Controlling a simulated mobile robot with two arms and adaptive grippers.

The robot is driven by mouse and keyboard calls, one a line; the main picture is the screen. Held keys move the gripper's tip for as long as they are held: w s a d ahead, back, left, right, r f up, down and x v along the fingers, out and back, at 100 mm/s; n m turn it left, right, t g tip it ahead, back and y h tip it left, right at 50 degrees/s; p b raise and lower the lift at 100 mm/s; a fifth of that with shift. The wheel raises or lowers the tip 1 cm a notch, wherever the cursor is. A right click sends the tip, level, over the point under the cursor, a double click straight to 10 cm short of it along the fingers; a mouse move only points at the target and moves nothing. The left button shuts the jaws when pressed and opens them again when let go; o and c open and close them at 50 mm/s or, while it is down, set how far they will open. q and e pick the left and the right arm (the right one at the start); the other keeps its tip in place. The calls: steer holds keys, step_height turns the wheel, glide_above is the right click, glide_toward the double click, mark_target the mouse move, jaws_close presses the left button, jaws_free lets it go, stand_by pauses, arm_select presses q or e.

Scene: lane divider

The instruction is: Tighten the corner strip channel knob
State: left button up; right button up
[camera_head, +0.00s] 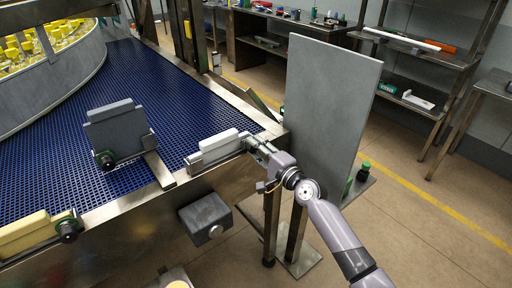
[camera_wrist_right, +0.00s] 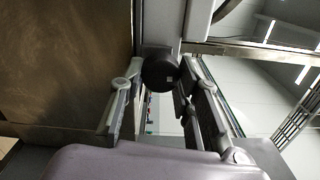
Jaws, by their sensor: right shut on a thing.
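The corner strip channel (camera_head: 215,158) is a grey channel holding a white strip (camera_head: 218,140), on the metal edge near the conveyor's corner. My right gripper (camera_head: 252,145) is at the channel's right end, its arm coming in from the lower right. In the right wrist view, the black round knob (camera_wrist_right: 159,70) sits between the two fingers of the right gripper (camera_wrist_right: 163,92), which is shut on it. In the head view the knob is hidden by the gripper. How tight the knob is cannot be told. My left gripper is not in view.
A grey block channel (camera_head: 118,130) with a black knob and a yellow strip channel (camera_head: 30,232) with another stand along the blue conveyor (camera_head: 165,85). A tall grey panel (camera_head: 328,100) stands close behind my right gripper. A grey box (camera_head: 206,217) hangs below the edge.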

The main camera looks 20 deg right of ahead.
steer(key=shift+f+m, duration=0.15)
steer(key=shift+m, duration=0.35)
steer(key=o, duration=1.2)
steer(key=shift+s, duration=0.1)
steer(key=v, duration=1.2)
